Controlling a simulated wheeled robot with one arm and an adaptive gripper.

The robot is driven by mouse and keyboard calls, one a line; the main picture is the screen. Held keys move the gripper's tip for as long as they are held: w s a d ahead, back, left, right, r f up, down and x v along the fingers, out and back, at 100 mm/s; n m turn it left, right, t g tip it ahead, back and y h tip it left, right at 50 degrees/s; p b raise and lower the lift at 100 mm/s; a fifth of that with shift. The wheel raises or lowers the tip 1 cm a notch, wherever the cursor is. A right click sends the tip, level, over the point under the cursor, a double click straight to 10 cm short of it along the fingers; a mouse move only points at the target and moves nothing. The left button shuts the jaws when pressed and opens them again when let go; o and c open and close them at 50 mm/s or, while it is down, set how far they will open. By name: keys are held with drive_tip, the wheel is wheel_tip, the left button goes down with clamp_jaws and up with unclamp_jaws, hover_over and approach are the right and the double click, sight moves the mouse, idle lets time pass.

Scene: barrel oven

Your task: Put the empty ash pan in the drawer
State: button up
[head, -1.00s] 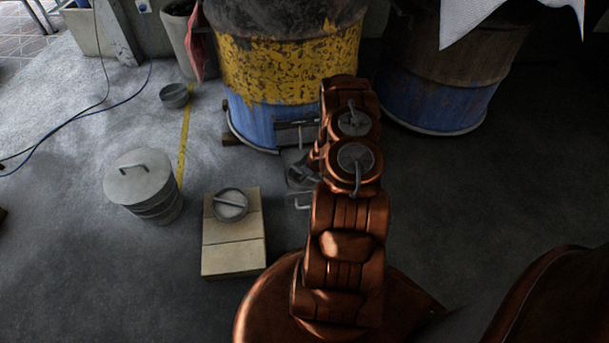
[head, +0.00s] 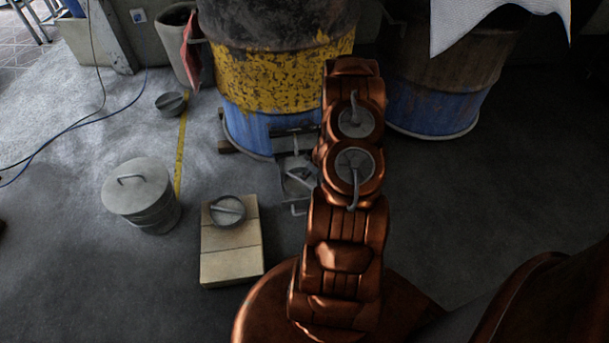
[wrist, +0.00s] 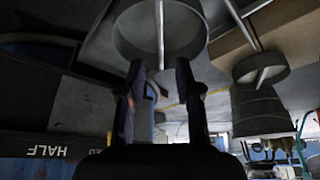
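My gripper (wrist: 160,70) is open in the wrist view, its two fingers apart with nothing seen clamped between them. A round grey pan (wrist: 125,35) with a bar across it is just beyond the fingertips. Contact cannot be told. In the head view my arm hides the gripper. The drawer (head: 299,209) stands pulled out at the foot of the blue-yellow barrel oven (head: 265,85); grey parts show in it, partly hidden by my arm. Another round pan with a bar (head: 228,210) sits on a pale block; it also shows in the wrist view (wrist: 262,72).
A lidded metal bin (head: 140,190) stands left of the pale block (head: 231,265). A small round pan (head: 172,103) lies by the yellow floor line. A second barrel (head: 435,105) stands right. Hoses cross the left floor; the right floor is clear.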

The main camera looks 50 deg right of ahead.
wheel_tip(320, 180, up, 16)
drive_tip(key=w+d+g+h, duration=0.2)
drive_tip(key=d+h, duration=0.1)
drive_tip(key=h, duration=0.1)
drive_tip(key=s+a+r+m+g+h, duration=0.1)
drive_tip(key=s+a+r, duration=0.1)
drive_tip(key=a+r, duration=0.35)
drive_tip(key=s+a+r+m+g, duration=0.1)
drive_tip(key=a+r, duration=0.1)
drive_tip(key=r, duration=0.6)
drive_tip(key=s+a+r+g+y, duration=0.1)
drive_tip(key=s+a+r, duration=0.4)
drive_tip(key=s+a, duration=0.3)
drive_tip(key=s+a+r+g+y, duration=0.2)
drive_tip(key=s+a+r, duration=0.3)
drive_tip(key=s+a, duration=0.4)
drive_tip(key=s+a+r+g+y, duration=0.1)
drive_tip(key=s+a+r, duration=0.4)
drive_tip(key=s+a, duration=0.4)
drive_tip(key=a, duration=0.7)
drive_tip(key=shift+r+n+y, duration=0.2)
drive_tip(key=shift+n+y, duration=0.1)
